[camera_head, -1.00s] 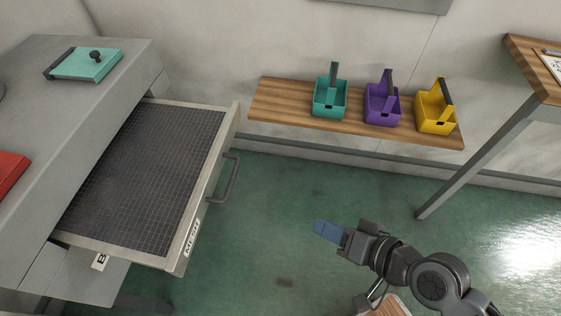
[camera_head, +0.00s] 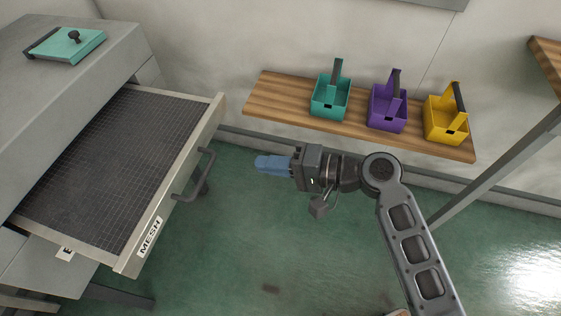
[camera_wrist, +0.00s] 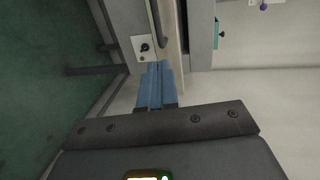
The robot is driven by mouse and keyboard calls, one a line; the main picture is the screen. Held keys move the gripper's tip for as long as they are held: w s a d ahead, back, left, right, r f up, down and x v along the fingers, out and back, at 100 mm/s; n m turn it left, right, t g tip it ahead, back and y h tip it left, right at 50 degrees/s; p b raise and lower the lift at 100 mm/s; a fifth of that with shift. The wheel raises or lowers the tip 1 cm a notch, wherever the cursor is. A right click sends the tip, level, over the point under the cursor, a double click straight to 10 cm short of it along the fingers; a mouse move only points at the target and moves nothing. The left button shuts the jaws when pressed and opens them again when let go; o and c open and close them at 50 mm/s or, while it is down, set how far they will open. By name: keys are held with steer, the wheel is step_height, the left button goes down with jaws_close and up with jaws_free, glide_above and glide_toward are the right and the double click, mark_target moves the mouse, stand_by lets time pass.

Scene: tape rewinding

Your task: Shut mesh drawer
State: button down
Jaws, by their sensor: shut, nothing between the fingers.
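The mesh drawer (camera_head: 118,160) stands pulled out of the grey cabinet on the left in the head view. It has a dark mesh floor, a pale front labelled MESH and a dark bar handle (camera_head: 196,175). My gripper (camera_head: 262,163) is shut and empty, with blue fingertips pointing left toward the handle. A gap shows between the fingertips and the handle. In the wrist view the blue fingers (camera_wrist: 156,86) lie together, and the drawer's pale front edge (camera_wrist: 172,45) and part of the handle show beyond them.
A teal box lid (camera_head: 66,44) lies on the grey cabinet (camera_head: 60,85). A wooden shelf (camera_head: 275,97) along the wall holds a teal bin (camera_head: 330,98), a purple bin (camera_head: 387,108) and a yellow bin (camera_head: 445,120). Green floor lies clear below the drawer front and arm.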

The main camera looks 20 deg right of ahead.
mark_target(125, 136)
steer(key=x, duration=0.9)
steer(key=shift+a, duration=0.2)
steer(key=shift+w, duration=0.2)
steer(key=shift+w+a, duration=0.15)
steer(key=shift+a, duration=0.15)
steer(key=r+b+x, duration=0.1)
steer(key=b+x, duration=0.1)
steer(key=x, duration=0.6)
steer(key=r+b+x, duration=0.2)
steer(key=b+x, duration=0.1)
steer(key=x, duration=0.5)
steer(key=w+r+b+x, duration=0.1)
steer(key=b+x, duration=0.2)
steer(key=x, duration=0.5)
steer(key=shift+s+a+r, duration=0.1)
steer(key=shift+a+r, duration=0.15)
steer(key=shift+r, duration=0.15)
steer(key=shift+w+a+b, duration=0.2)
steer(key=shift+a+b, duration=0.1)
steer(key=shift+b, duration=0.05)
steer(key=shift+w+a+r, duration=0.15)
steer(key=shift+a+r, duration=0.05)
steer(key=shift+r, duration=0.1)
steer(key=shift+r, duration=0.1)
